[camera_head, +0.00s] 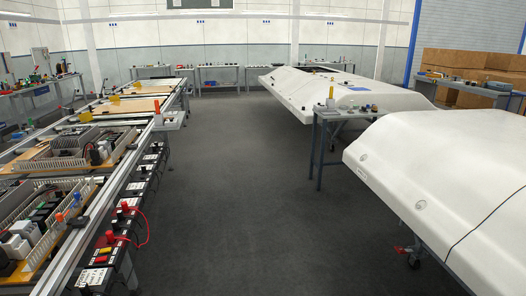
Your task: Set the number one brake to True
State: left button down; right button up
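No part marked as the number one brake can be made out. A caster wheel with a red part (410,254) shows at the floor under the front white shell (440,160) on the right. I cannot tell from here whether the red part is a brake lever or how it is set. Neither of my grippers is in view.
A long workbench with wiring panels (85,140), black boxes and a red cable (147,228) runs along the left. A small grey table (345,115) stands between two white shells; the rear shell (345,90) is behind it. The dark floor (250,180) between is clear.

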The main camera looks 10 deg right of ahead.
aim_at(400, 250)
jog(key=i+z, duration=0.5)
jog(key=i+j+z, duration=0.3)
jog(key=i+z, duration=0.2)
jog(key=i+j+z, duration=0.75)
jog(key=z, duration=0.2)
jog(key=i+j+z, duration=0.25)
jog(key=j+z, duration=0.2)
jog(key=i+j+z, duration=0.15)
jog(key=j+z, duration=0.3)
jog(key=i+j+z, duration=0.1)
jog(key=j+z, duration=0.35)
jog(key=l, duration=0.1)
